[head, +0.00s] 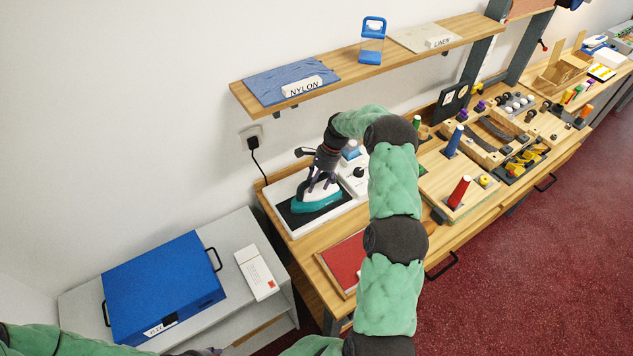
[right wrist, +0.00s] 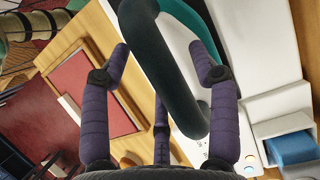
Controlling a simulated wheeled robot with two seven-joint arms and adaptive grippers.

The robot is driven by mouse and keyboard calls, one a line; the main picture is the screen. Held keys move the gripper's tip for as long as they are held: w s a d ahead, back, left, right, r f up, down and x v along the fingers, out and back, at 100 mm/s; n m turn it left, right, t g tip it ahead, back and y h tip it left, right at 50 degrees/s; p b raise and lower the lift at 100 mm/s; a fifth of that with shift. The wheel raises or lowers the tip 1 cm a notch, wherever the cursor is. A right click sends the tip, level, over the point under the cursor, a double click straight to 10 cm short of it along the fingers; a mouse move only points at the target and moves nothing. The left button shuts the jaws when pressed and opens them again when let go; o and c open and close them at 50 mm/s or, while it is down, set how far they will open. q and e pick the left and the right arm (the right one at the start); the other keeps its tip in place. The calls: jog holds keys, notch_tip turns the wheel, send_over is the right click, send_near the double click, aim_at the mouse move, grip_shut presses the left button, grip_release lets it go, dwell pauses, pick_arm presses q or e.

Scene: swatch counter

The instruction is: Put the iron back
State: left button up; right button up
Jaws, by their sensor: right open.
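The iron (head: 318,201) has a teal lower body and a dark handle. In the head view it sits over a black pad (head: 289,217) on a white base, at the counter's left end. My right gripper (head: 320,181) is above the iron, fingers pointing down around its handle. In the right wrist view, the thick dark handle (right wrist: 172,65) runs between the spread purple fingers of my right gripper (right wrist: 160,65). The fingers are open, with gaps beside the handle. My left arm enters at the bottom left; only a dark bit at the bottom edge may be its gripper.
A red panel (head: 343,262) in a wooden frame lies in front of the iron. A blue case (head: 165,285) and a white box (head: 256,273) are on the grey cabinet at left. A shelf (head: 350,70) hangs above. Wooden trays with pegs (head: 459,191) fill the counter to the right.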

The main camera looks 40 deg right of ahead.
jog(key=v, duration=0.7)
jog(key=shift+s+d+r, duration=0.1)
jog(key=shift+r, duration=0.3)
jog(key=shift+d, duration=0.1)
